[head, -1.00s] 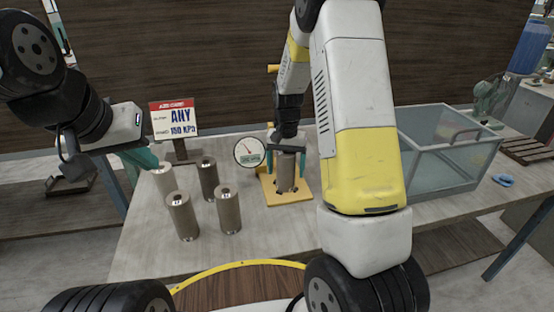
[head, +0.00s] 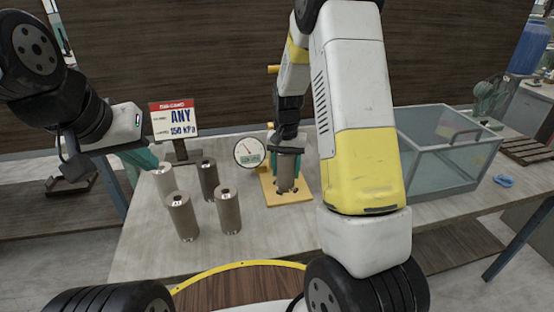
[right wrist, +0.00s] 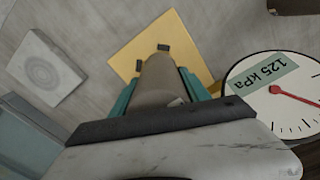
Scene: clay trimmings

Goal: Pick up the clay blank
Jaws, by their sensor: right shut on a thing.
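A grey-brown cylindrical clay blank (head: 286,182) stands upright on a yellow base (head: 301,200) in the head view. My right gripper (head: 287,165) is over it from above, its teal fingers shut on the blank's sides. In the right wrist view the blank (right wrist: 158,80) shows between the teal fingers, above the yellow base (right wrist: 185,42). Other blanks stand on the table to the left: a front one (head: 182,217), one (head: 228,212), a rear one (head: 208,180) and a paler one (head: 165,181). My left gripper (head: 142,158) hangs behind the paler blank; its jaw opening is unclear.
A round gauge (head: 249,152) stands beside the base; in the right wrist view the gauge (right wrist: 290,95) reads 125 kPa. A glass-walled bin (head: 437,160) is at right, with a blue item (head: 504,181) beyond.

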